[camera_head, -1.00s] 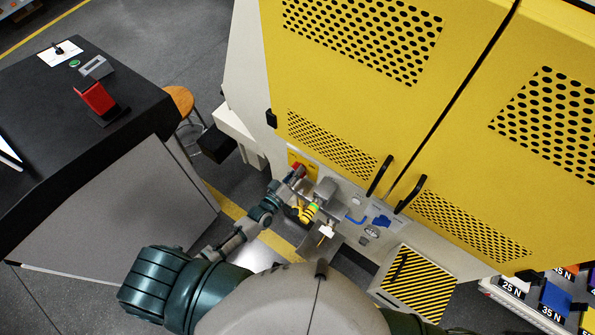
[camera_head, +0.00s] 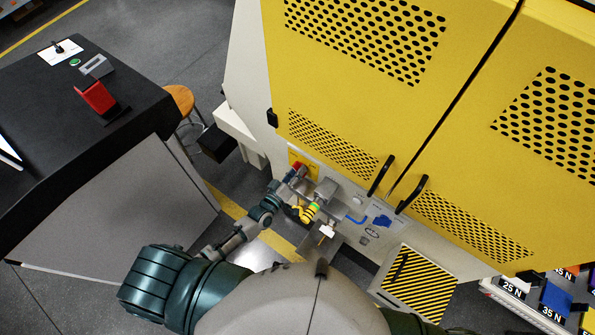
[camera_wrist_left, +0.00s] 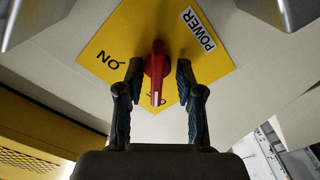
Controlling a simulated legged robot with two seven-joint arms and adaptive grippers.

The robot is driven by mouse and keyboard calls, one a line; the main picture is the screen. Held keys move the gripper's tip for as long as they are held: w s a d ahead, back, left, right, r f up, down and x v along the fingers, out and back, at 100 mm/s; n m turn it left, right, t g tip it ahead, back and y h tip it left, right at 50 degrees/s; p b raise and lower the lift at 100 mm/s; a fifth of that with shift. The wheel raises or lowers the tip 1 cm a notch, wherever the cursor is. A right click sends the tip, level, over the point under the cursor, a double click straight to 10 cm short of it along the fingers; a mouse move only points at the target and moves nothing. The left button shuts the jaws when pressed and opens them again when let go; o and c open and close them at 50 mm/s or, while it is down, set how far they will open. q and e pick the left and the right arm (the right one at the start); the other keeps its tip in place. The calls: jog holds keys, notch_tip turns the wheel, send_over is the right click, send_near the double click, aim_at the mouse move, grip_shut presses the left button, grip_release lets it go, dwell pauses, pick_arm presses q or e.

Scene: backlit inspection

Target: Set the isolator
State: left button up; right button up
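The isolator is a red rotary handle (camera_wrist_left: 157,72) on a yellow plate (camera_wrist_left: 103,48) marked POWER and ON. In the wrist view the handle's white mark points down, over a second label that it partly hides. My left gripper (camera_wrist_left: 159,78) is open, with its fingers on either side of the handle and a small gap showing on each side. In the head view the left gripper (camera_head: 291,178) is at the yellow plate (camera_head: 293,158) low on the cabinet front. My right gripper is not in view.
A yellow-and-black striped cylinder (camera_head: 309,212) with a white tag (camera_head: 327,231) is close right of the left gripper. Black door handles (camera_head: 381,175) stick out from the yellow cabinet (camera_head: 370,110). A black-topped bench (camera_head: 60,125) and a stool (camera_head: 180,100) stand at left.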

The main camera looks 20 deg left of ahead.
pick_arm(q)
jog(key=v, duration=1.2)
